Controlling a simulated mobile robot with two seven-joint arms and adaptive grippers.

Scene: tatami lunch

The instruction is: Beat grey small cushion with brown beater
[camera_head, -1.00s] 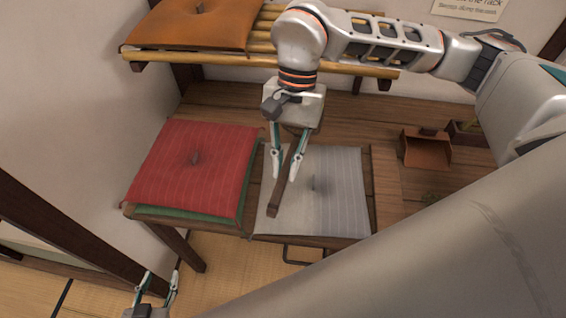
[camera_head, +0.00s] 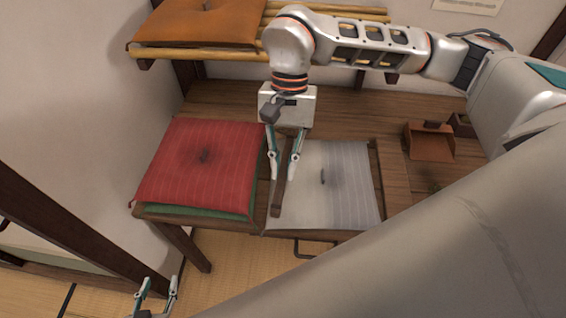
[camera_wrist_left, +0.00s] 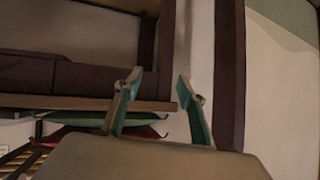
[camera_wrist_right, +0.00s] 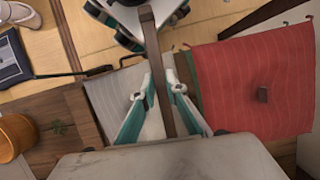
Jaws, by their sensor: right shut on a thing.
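The grey small cushion (camera_head: 345,190) lies flat on a low wooden surface in the head view, with a dark smudge around its middle tuft. It also shows partly in the right wrist view (camera_wrist_right: 108,105). My right gripper (camera_head: 282,172) is above the cushion's left edge, shut on the brown beater (camera_head: 278,200). The beater points down and toward the front; I cannot tell if it touches the cushion. In the right wrist view the beater (camera_wrist_right: 155,60) runs between the fingers. My left gripper (camera_head: 158,284) is open and empty at the lower left, low beside the furniture.
A red cushion (camera_head: 200,165) with a dark smudge lies on a green one (camera_head: 190,210), left of the grey cushion. An orange cushion (camera_head: 205,22) lies on a slatted shelf behind. A brown dustpan-like scoop (camera_head: 428,143) stands right. My arm covers the lower right.

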